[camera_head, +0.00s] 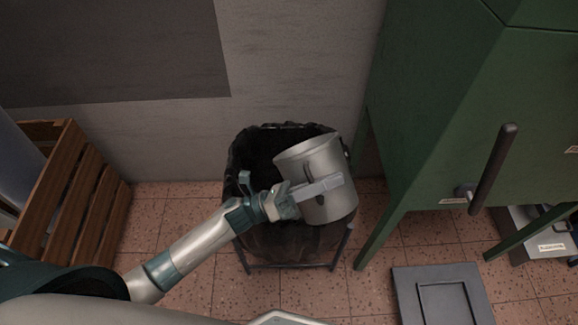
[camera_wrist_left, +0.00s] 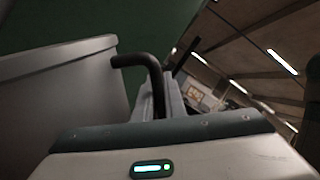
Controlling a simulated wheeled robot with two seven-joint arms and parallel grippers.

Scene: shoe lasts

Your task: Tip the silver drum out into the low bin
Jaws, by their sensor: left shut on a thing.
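The silver drum (camera_head: 328,200) is a metal can held tilted over the right part of the low bin, its open mouth toward the upper left. The low bin (camera_head: 243,160) is lined with a black bag and stands in a metal frame on the floor. My left gripper (camera_head: 318,187) is shut on the drum's dark handle at its side. In the left wrist view the drum (camera_wrist_left: 65,90) fills the left side and the dark bent handle (camera_wrist_left: 140,62) runs into the jaws. The drum's inside and the bin's contents are hidden. My right gripper is not in view.
A green cabinet (camera_head: 430,120) on legs with a dark lever (camera_head: 494,168) stands close on the right. A wooden slatted crate (camera_head: 75,190) is at the left. A grey panel (camera_head: 443,295) lies on the tiled floor at the lower right. A wall is behind the bin.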

